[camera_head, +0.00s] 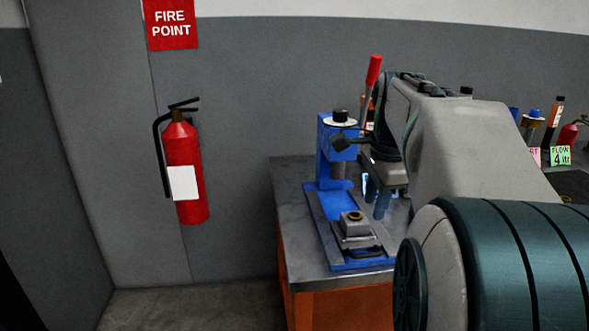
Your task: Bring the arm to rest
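My arm reaches in from the right and ends over the metal-topped workbench (294,195). My gripper (374,195) points down beside the blue press-like fixture (326,150). Its bluish fingertips show only partly below the dark wrist, so I cannot tell whether they are open or shut. I see nothing clearly held. A grey block with a dark round top (352,226) sits on the fixture's blue base, in front of the gripper and a little to its left. My arm hides the bench's right part.
A red fire extinguisher (184,170) hangs on the grey wall at left, under a FIRE POINT sign (170,24). A red-handled lever (373,72) stands up behind the fixture. The floor left of the bench is clear.

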